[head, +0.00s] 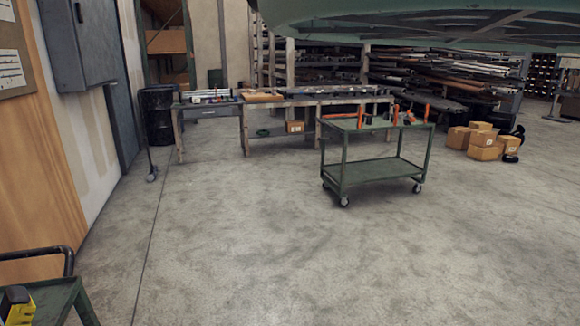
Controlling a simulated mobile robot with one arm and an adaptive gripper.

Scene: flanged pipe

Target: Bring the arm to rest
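My arm and gripper do not show in the head view, so I cannot see the arm's pose or whether the gripper holds anything. No flanged pipe can be made out for certain. A large pale green curved body (420,22) fills the top right edge, and its full shape is cut off.
A green wheeled cart (375,172) with orange-handled tools stands mid-floor. Behind it is a long workbench (215,110). Cardboard boxes (484,153) sit at right. A black drum (158,115) stands by the left wall. Another green cart (52,296) is at lower left. The near concrete floor is clear.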

